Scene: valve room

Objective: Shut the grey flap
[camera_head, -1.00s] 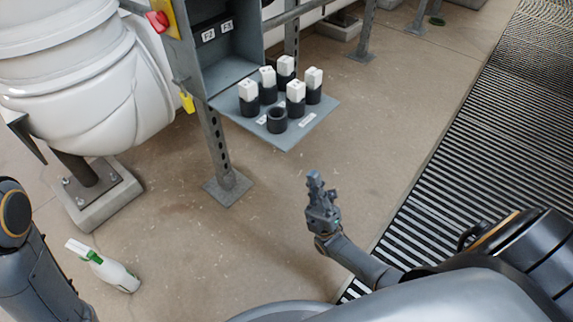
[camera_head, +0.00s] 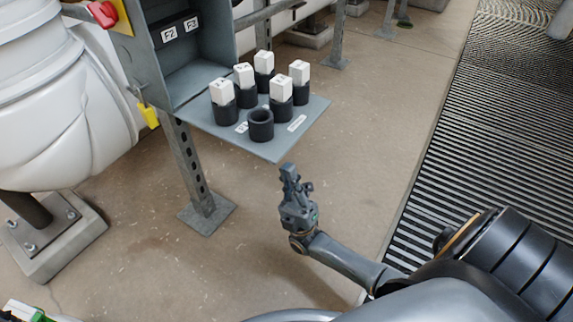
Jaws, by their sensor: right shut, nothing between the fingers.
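The grey flap (camera_head: 275,151) is folded down and lies about flat, sticking out from the bottom edge of the open grey box (camera_head: 201,81). Several black holders with white blocks (camera_head: 222,93) stand on it, along with one black holder that has an open top (camera_head: 260,125). My right gripper (camera_head: 289,171) is shut and empty. In the picture its fingertips point up, just below the flap's front corner, with a small gap between them. How far apart they are in depth I cannot tell. My left gripper is not in view.
A steel post (camera_head: 194,170) on a floor plate holds up the box. A yellow tag (camera_head: 149,116) hangs by its side. A big white pipe (camera_head: 59,110) is at the left. A bottle (camera_head: 22,312) lies at the lower left edge. Open floor surrounds my right gripper.

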